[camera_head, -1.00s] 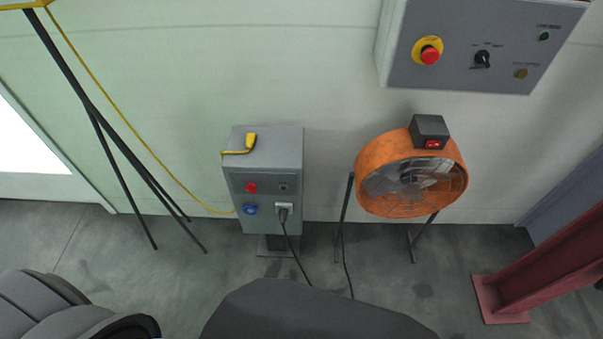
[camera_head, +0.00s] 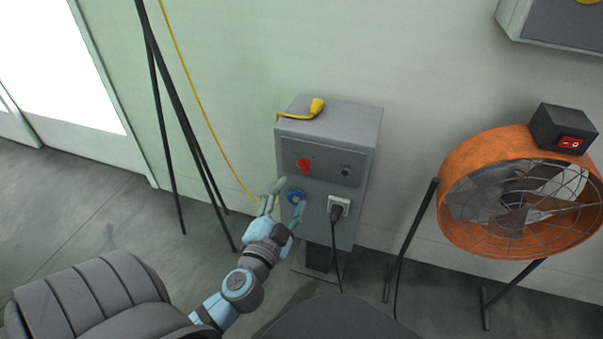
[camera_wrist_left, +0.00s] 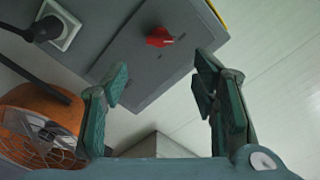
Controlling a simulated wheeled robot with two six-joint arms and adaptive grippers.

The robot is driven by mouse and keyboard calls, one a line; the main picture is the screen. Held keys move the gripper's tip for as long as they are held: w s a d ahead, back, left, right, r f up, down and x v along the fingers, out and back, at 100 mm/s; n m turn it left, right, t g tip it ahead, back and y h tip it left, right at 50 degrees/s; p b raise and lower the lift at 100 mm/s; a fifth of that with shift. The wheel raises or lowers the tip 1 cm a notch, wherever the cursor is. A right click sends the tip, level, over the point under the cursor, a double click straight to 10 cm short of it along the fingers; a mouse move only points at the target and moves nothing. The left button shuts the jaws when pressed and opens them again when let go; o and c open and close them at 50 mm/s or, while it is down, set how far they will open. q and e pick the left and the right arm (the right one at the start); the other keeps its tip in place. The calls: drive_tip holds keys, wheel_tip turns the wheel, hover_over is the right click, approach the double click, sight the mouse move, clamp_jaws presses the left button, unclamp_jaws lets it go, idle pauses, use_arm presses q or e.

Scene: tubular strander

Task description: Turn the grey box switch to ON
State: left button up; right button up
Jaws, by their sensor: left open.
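The grey box (camera_head: 345,125) stands on a post against the wall. Its red switch (camera_head: 304,165) is on the upper front panel, left of a small dark knob or lock (camera_head: 346,172); the switch lettering is too small to read. My left gripper (camera_head: 286,194) is open and empty in front of the box, just below the red switch and over the blue socket. In the left wrist view the red switch (camera_wrist_left: 159,37) lies ahead of the open fingers (camera_wrist_left: 160,80), between their lines and apart from them. My right gripper is not in view.
A white socket with a black plug (camera_head: 338,210) is at the box's lower right, its cable hanging down. A yellow connector (camera_head: 316,107) lies on top. An orange fan (camera_head: 520,200) stands at right, black tripod legs (camera_head: 180,110) at left.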

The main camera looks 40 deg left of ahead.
sight(303, 169)
use_arm(q)
drive_tip(key=x, duration=1)
drive_tip(key=shift+a, duration=0.15)
drive_tip(key=shift+c, duration=0.2)
drive_tip(key=c, duration=1.1)
